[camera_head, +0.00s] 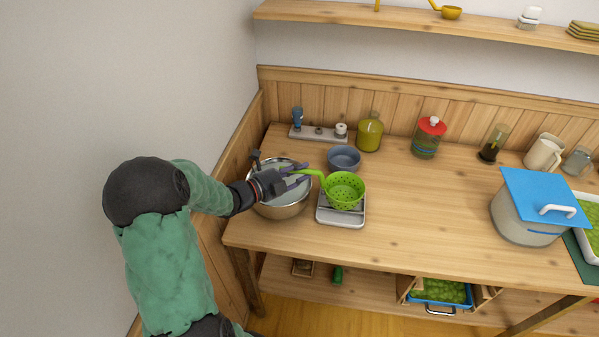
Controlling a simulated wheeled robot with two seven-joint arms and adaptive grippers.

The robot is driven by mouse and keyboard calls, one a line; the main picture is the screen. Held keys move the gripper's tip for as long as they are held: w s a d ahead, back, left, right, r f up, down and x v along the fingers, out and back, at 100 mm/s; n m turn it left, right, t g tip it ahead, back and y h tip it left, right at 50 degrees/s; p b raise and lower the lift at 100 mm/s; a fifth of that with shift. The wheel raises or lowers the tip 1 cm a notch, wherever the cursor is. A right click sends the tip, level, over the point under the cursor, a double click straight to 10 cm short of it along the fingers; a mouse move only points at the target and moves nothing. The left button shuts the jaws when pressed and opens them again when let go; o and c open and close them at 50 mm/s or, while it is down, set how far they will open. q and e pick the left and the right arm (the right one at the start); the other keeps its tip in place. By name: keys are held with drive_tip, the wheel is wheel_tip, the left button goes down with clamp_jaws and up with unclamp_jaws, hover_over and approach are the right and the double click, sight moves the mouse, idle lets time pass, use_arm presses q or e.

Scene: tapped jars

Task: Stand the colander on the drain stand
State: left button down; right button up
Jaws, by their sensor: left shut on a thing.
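The green colander (345,191) is upright, with its bowl over a pale grey, square stand (341,219), which I take for the drain stand. From this angle I cannot tell whether the bowl rests on it or hovers just above. My left gripper (303,176) comes in from the left over a metal pot and is shut on the colander's handle, which points left. The bowl hides much of the stand's top. My right gripper is not in view.
The metal pot (281,208) stands left of the stand, under my left gripper. A blue-grey bowl (344,159) is close behind the colander. An olive jar (370,132) and a red-lidded jar (429,137) stand at the back. The table right of the stand is clear up to a blue-lidded pot (530,223).

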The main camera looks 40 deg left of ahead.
use_arm(q)
drive_tip(key=shift+f+b, duration=0.55)
drive_tip(key=shift+f, duration=0.05)
idle(0.6)
drive_tip(key=c, duration=0.9)
unclamp_jaws()
drive_tip(key=shift+c, duration=0.2)
drive_tip(key=shift+s, duration=0.1)
drive_tip(key=v, duration=0.7)
drive_tip(key=shift+s+p, duration=0.25)
drive_tip(key=shift+p, duration=0.05)
idle(0.6)
drive_tip(key=shift+s+a, duration=0.1)
idle(0.4)
